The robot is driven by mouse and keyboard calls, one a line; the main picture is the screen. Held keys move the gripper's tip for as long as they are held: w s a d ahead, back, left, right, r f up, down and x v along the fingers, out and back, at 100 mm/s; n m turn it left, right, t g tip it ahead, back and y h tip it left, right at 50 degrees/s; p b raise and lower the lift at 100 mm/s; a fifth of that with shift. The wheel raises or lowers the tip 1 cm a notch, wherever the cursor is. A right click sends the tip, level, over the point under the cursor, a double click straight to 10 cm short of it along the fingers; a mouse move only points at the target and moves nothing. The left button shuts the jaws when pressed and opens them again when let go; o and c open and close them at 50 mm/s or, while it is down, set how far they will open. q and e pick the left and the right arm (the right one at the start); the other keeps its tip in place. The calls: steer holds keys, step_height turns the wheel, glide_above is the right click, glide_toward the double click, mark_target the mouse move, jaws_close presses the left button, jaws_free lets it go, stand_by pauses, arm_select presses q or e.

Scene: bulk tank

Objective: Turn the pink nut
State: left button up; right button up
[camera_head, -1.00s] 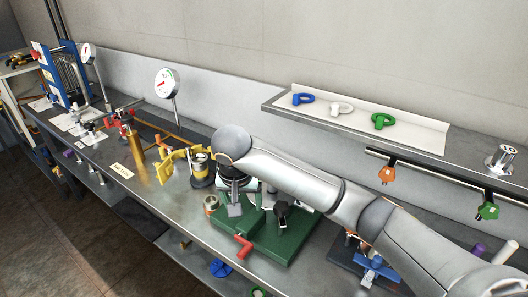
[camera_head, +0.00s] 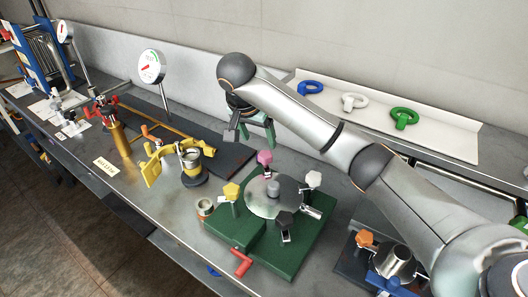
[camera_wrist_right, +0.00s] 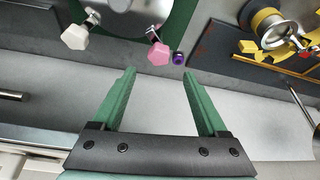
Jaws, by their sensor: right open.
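The pink nut (camera_head: 264,157) stands at the back edge of a round metal disc (camera_head: 262,202) on a green base (camera_head: 232,232). It also shows in the right wrist view (camera_wrist_right: 159,54), ahead of the fingertips. My right gripper (camera_head: 251,140) is open and empty, above and just behind the pink nut. In the wrist view its green fingers (camera_wrist_right: 158,74) are spread on either side of the nut's line, apart from it. My left gripper is not in view.
Yellow (camera_head: 231,191), white (camera_head: 314,179) and dark (camera_head: 284,219) knobs stand around the disc. A red handle (camera_head: 241,262) is at the base's front. A yellow clamp (camera_head: 160,160) is left of it, and a shelf (camera_head: 455,143) with coloured eye bolts is behind.

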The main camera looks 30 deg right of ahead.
mark_target(265, 155)
steer(key=x, duration=0.8)
steer(key=shift+d+f, duration=0.1)
steer(key=shift+f, duration=0.2)
steer(key=shift+c, duration=0.3)
jaws_close()
